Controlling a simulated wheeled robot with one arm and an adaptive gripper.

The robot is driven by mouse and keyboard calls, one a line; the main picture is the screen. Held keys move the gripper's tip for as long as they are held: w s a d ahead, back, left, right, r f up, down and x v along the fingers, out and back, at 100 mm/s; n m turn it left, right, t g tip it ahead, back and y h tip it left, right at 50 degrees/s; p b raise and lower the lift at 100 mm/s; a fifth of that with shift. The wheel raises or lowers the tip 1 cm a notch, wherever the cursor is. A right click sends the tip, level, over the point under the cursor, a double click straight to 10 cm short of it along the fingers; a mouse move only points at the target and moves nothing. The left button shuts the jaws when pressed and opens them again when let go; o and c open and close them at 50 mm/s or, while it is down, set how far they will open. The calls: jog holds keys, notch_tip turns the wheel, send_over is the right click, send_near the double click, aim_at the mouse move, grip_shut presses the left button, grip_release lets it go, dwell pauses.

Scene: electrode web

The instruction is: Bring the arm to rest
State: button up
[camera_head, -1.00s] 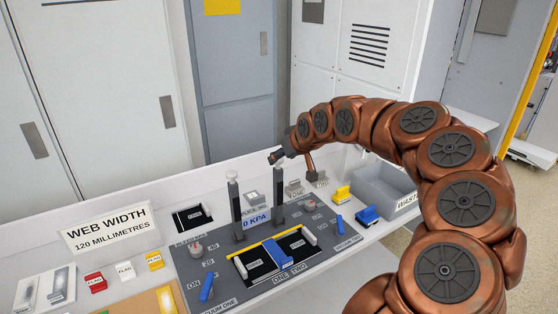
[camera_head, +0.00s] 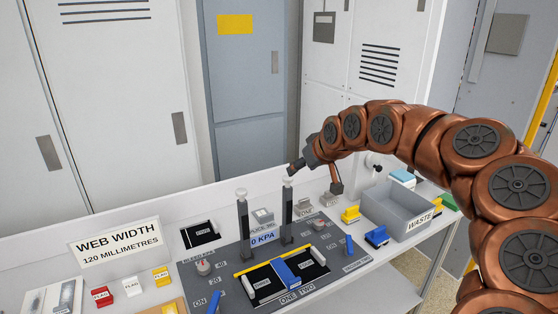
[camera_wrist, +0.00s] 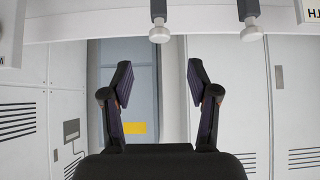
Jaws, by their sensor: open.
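My copper-coloured arm (camera_head: 436,138) arches in from the right side of the head view. My gripper (camera_head: 297,169) is at its far end, near the top of the right dark post (camera_head: 287,212) on the control panel. In the wrist view my gripper (camera_wrist: 158,100) shows two dark fingers standing apart with nothing between them. Beyond them are the cabinets and a yellow label (camera_wrist: 135,127). The head view does not show clearly whether the gripper touches the post.
The panel (camera_head: 228,290) has a second post (camera_head: 243,222), a blue block (camera_head: 286,274) and a 0 KPA sign (camera_head: 263,238). A grey WASTE bin (camera_head: 388,226) stands right. A WEB WIDTH sign (camera_head: 118,241) and several flags are left. Tall cabinets (camera_head: 110,120) stand behind.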

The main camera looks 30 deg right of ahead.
jog(key=s+a+f+n+g+y, duration=0.1)
jog(key=s+a+f+g, duration=0.1)
jog(key=s+a, duration=0.55)
jog(key=s+a+f+n+g, duration=0.15)
jog(key=s+a, duration=0.35)
jog(key=a, duration=0.5)
jog(key=s+a+f+m+g, duration=0.1)
jog(key=s+f, duration=0.4)
jog(key=s, duration=0.7)
jog(key=s+a+f+m+g+h, duration=0.1)
jog(key=s+a+f+g, duration=0.3)
jog(key=s, duration=0.8)
jog(key=shift+a+f+g, duration=0.2)
jog(key=shift+f+g, duration=0.15)
jog(key=shift+g, duration=0.8)
